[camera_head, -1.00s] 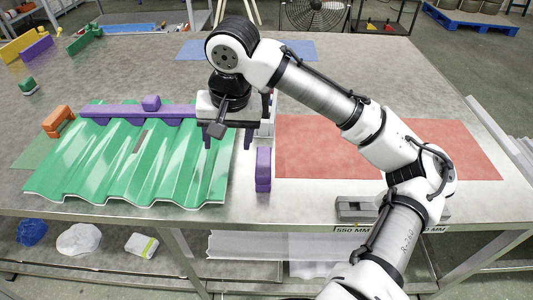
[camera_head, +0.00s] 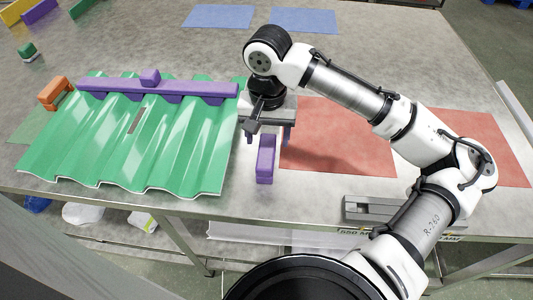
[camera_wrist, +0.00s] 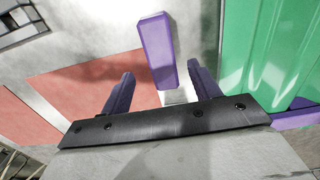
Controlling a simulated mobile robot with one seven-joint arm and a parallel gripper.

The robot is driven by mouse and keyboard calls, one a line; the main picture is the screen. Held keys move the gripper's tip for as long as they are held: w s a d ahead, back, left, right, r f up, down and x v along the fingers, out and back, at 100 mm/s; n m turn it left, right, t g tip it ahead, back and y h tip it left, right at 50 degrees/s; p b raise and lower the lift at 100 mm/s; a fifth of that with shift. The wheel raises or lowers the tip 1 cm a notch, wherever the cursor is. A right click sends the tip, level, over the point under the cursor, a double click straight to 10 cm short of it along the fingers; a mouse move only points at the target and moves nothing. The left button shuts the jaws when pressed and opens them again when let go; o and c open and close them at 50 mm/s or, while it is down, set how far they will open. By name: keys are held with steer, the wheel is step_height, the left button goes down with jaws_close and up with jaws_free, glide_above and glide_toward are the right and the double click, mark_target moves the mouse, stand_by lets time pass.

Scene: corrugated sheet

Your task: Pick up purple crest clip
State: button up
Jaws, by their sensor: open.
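The purple clip (camera_head: 265,158) is a narrow block lying on the table just right of the green corrugated sheet. In the wrist view the purple clip (camera_wrist: 157,50) shows between and beyond the two fingers. My gripper (camera_head: 268,137) is open and above the far end of the clip, one finger to each side in the picture. In the wrist view my gripper (camera_wrist: 160,70) holds nothing. The gap between fingertips and clip is hard to judge. The clip's far end is partly hidden by my gripper in the head view.
The green corrugated sheet (camera_head: 90,140) carries a long purple bar (camera_head: 120,90) with a small raised block. An orange piece (camera_head: 54,92) stands at left. A red mat (camera_head: 330,145) lies right of the clip. A grey metal block (camera_head: 375,210) sits near the front edge.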

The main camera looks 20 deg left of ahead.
mark_target(266, 150)
steer(key=shift+s+f+p, duration=0.1)
steer(key=shift+f+p, duration=0.25)
steer(key=shift+f, duration=2.35)
steer(key=shift+a, duration=0.1)
steer(key=c, duration=1.1)
